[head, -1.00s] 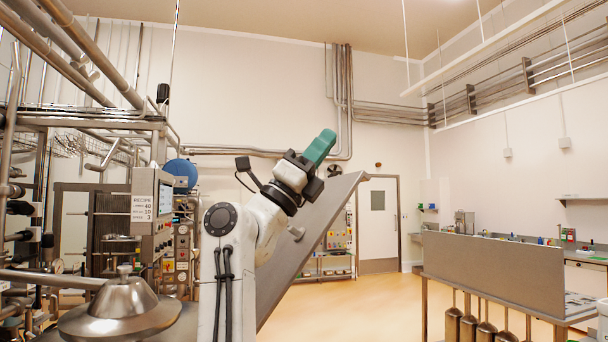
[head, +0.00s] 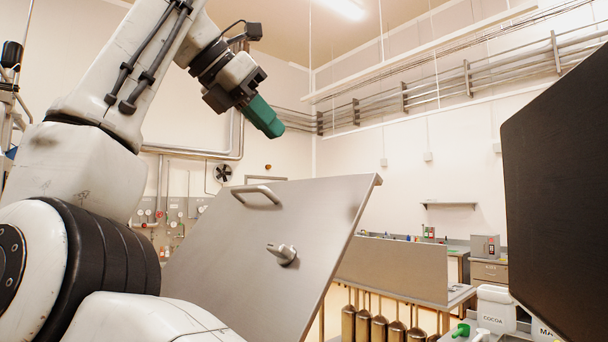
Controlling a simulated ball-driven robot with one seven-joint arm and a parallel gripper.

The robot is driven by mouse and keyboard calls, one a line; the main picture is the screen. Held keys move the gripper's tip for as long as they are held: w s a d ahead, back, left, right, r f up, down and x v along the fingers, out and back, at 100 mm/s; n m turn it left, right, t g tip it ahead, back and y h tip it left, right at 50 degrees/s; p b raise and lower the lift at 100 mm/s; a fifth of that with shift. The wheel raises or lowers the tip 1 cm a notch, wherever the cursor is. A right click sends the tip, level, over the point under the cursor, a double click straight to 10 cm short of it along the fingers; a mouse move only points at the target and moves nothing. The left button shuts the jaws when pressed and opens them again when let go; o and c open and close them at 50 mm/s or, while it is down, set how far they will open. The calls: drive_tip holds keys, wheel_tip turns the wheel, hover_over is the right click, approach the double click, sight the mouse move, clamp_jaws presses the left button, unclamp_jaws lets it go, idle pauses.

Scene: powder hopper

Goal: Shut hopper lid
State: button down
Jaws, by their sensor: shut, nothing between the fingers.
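The hopper lid (head: 237,254) is a flat grey metal plate, raised and tilted, in the middle of the head view. It has a bar handle (head: 257,195) near its upper edge and a latch knob (head: 282,254) on its face. My gripper (head: 268,122), with green fingers, is shut and empty. It points down and right in the picture, above the lid's upper edge and apart from it in the picture. The hopper opening is not in view.
A dark panel (head: 562,200) fills the right edge, close to the camera. Behind the lid stands a bench with an upright grey panel (head: 393,268) and several hanging scoops (head: 379,330). A white cocoa bin (head: 493,309) and a green scoop (head: 461,330) are at lower right.

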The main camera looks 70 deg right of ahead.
sight(326, 185)
drive_tip(key=p+x, duration=0.1)
drive_tip(key=x, duration=1.1)
drive_tip(key=shift+s+d+f+p, duration=0.1)
drive_tip(key=shift+s+d+p, duration=0.15)
drive_tip(key=shift+p, duration=0.1)
drive_tip(key=shift+f, duration=0.1)
